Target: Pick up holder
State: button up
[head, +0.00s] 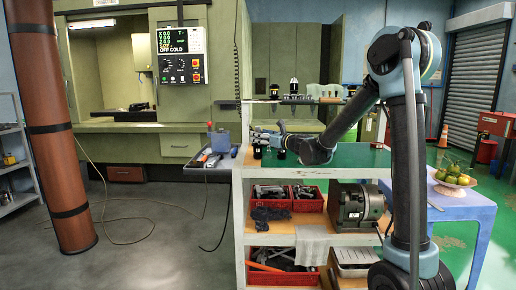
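Small dark tool holders stand on the green-topped tooling cart (365,158). One holder (257,151) is at the left end of the top, with another dark piece (281,154) just right of it. My arm reaches in from the right, low over the cart top. My gripper (257,136) points left, just above the front holders. Its fingers are small here, and I cannot tell whether they are open or touch a holder.
Red bins (307,203) of parts and a dark grey machine unit (357,205) fill the shelf below. A side tray (207,165) with hand tools is at the left. A blue table (470,205) with a fruit bowl (452,181) stands right. Floor at left has loose cables.

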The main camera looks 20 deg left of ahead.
jog(key=shift+x, duration=1.05)
jog(key=shift+c, duration=0.5)
grip_shut()
jog(key=shift+r, duration=0.15)
notch_tip(320, 180, up, 10)
jog(key=shift+f, duration=0.1)
jog(key=shift+r, duration=1.25)
